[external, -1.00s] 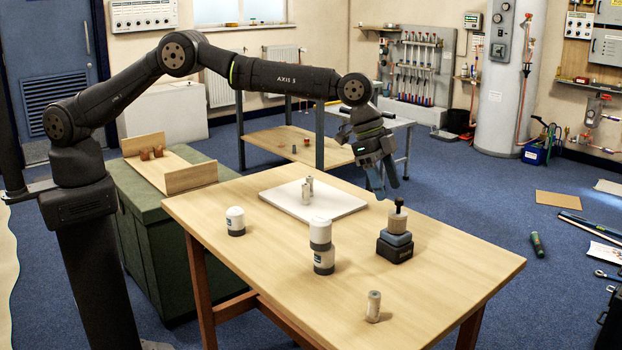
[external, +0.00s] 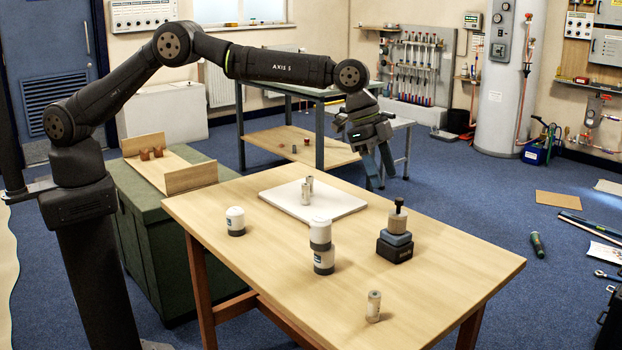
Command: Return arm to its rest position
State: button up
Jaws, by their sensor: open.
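My gripper (external: 383,181) hangs at the end of my arm, fingers pointing down and apart, with nothing between them. In the picture it is above the back right part of the wooden table (external: 270,265), clear of the tabletop. Below and to its right stands a dark block stack with a tan cylinder and black knob on top (external: 395,233). To its left, small metal fittings (external: 307,189) stand on a white board (external: 285,203). My gripper appears apart from all of these.
On the table also stand a white-and-grey canister (external: 322,248), a small white-topped jar (external: 235,222) and a small cylinder (external: 374,306). A green cabinet (external: 140,222) bears a wooden tray (external: 191,178) with copper-coloured pieces. The table's right front area is mostly bare.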

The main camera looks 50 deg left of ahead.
aim_at(396, 199)
jog(key=x, duration=1)
jog(key=shift+f, duration=0.25)
jog(key=shift+r, duration=0.15)
jog(key=shift+r, duration=0.1)
jog(key=v, duration=1.2)
jog(key=x, duration=1.2)
jog(key=shift+s+f, duration=0.1)
jog(key=shift+f, duration=0.1)
jog(key=r, duration=0.4)
jog(key=shift+s+d+r, duration=0.1)
jog(key=shift+s+r, duration=0.4)
jog(key=shift+s, duration=0.15)
